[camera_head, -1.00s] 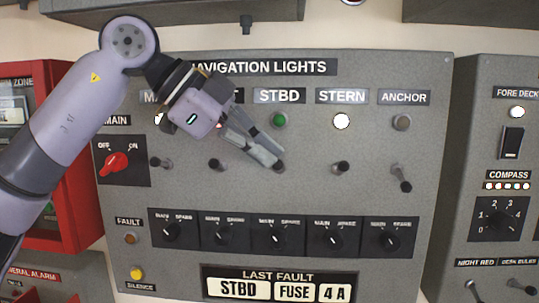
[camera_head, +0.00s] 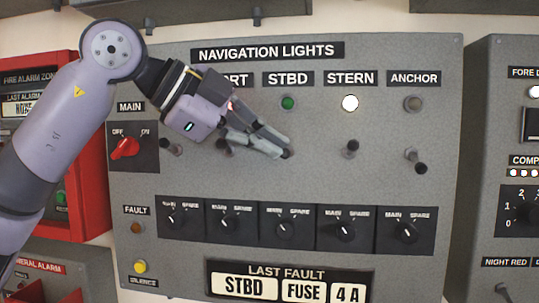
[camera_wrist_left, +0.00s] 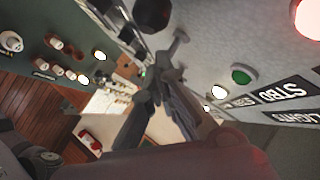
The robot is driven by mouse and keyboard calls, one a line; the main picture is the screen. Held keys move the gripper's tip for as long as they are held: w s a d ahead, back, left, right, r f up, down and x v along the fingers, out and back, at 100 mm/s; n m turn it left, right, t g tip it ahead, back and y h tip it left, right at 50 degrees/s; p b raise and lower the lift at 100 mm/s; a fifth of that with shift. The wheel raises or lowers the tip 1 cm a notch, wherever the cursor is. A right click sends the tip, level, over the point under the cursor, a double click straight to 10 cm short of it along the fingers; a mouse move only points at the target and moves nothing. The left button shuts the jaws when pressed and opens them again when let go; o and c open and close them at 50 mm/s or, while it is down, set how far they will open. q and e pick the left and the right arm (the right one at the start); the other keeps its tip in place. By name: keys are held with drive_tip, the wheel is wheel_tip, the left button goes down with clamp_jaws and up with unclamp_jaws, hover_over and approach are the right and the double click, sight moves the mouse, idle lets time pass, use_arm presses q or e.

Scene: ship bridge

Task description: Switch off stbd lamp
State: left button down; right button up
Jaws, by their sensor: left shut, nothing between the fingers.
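The navigation lights panel (camera_head: 400,60) fills the middle of the head view. The STBD lamp (camera_head: 287,103) is dull green, without the glow of the stern lamp; it also shows dark green in the wrist view (camera_wrist_left: 240,75). My left gripper (camera_head: 286,154) is shut, with its fingertips below the STBD lamp where that column's toggle sits. The fingers largely hide the STBD toggle, so I cannot tell its position or whether they touch it. In the wrist view the closed fingers (camera_wrist_left: 172,78) are close to the panel face. My right gripper is not in view.
The port toggle (camera_head: 223,146) is close behind my fingers; the stern toggle (camera_head: 352,147) and anchor toggle (camera_head: 418,162) stand to the right. The stern lamp (camera_head: 350,103) glows white. Rotary selectors (camera_head: 280,229) line up below. The fault display (camera_head: 290,284) reads STBD FUSE 4 A.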

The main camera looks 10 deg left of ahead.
use_arm(q)
drive_tip(key=shift+w+f+t, duration=0.1)
drive_tip(key=shift+f+t, duration=0.15)
drive_tip(key=shift+t, duration=0.05)
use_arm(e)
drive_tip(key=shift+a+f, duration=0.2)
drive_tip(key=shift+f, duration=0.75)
use_arm(q)
drive_tip(key=shift+r, duration=0.1)
drive_tip(key=shift+r+p, duration=0.35)
drive_tip(key=shift+r, duration=0.35)
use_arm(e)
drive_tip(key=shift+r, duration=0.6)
use_arm(q)
drive_tip(key=shift+a, duration=0.1)
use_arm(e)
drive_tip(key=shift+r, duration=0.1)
